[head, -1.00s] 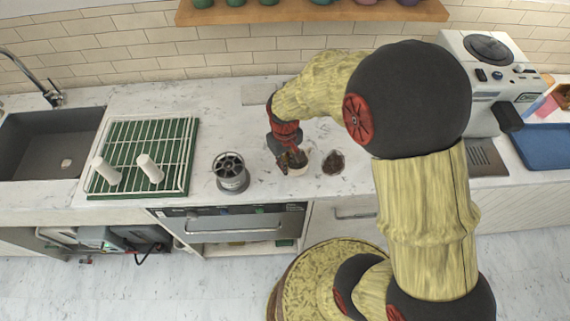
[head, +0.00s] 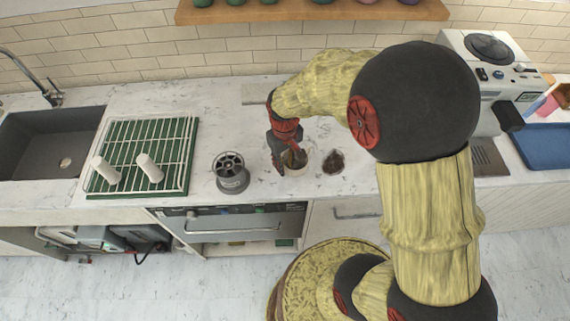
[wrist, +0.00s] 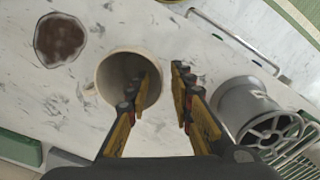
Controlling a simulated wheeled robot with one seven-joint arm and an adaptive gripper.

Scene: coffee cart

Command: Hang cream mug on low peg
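The cream mug (head: 297,171) stands upright on the counter. In the wrist view the mug (wrist: 118,68) is seen from above, its handle pointing left. My gripper (head: 287,165) is over the mug with fingers apart. In the wrist view my gripper (wrist: 162,70) has its left finger over the mug's opening and its right finger outside the right wall. Whether a finger touches the mug cannot be told. Two white pegs, a left one (head: 106,172) and a right one (head: 150,169), stand on the green rack (head: 187,150); which is lower is not clear.
A grey cylindrical container (head: 232,177) stands between the rack and the mug. A dark brown patch (head: 334,162) lies right of the mug. The sink (head: 45,140) is at far left, and a coffee machine (head: 495,70) stands at right. Counter behind the grey container is clear.

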